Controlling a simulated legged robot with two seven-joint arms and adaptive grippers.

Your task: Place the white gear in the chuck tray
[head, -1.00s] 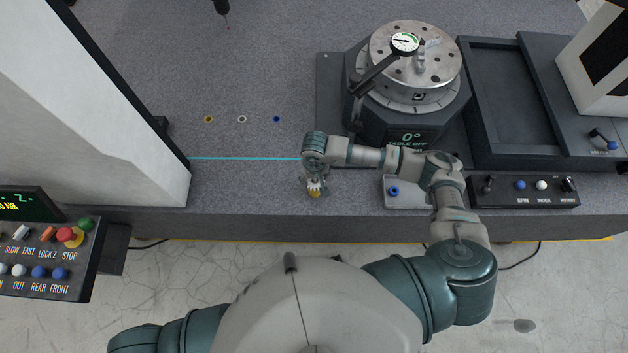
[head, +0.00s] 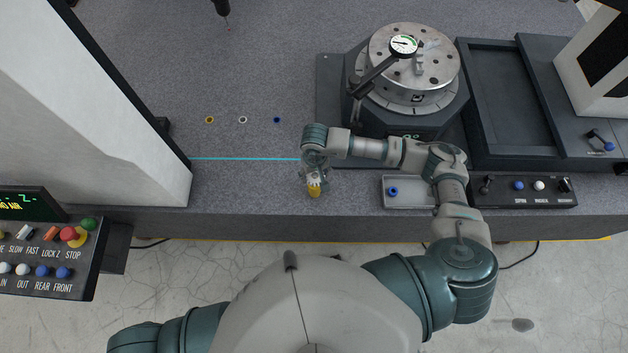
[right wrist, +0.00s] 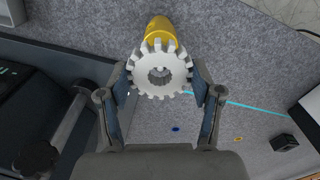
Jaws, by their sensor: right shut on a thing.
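The white gear (right wrist: 143,77), a toothed ring with a splined bore, sits between the fingers of my right gripper (right wrist: 160,84) in the right wrist view. The gripper is shut on it. In the head view the gear (head: 314,181) is small and partly hidden by my right gripper (head: 315,175). A yellow cylinder (right wrist: 160,27) shows behind the gear; whether they touch, I cannot tell. A shallow grey tray (head: 408,204) with a blue ring (head: 393,191) lies right of the gripper, partly under my right forearm. My left gripper is out of view.
A round metal table (head: 415,60) with a dial gauge (head: 403,44) stands behind my right arm. A dark recessed tray (head: 500,150) and a switch panel (head: 530,190) are to the right. Yellow, white and blue rings (head: 243,119) lie left on open granite. A pale column (head: 110,110) stands left.

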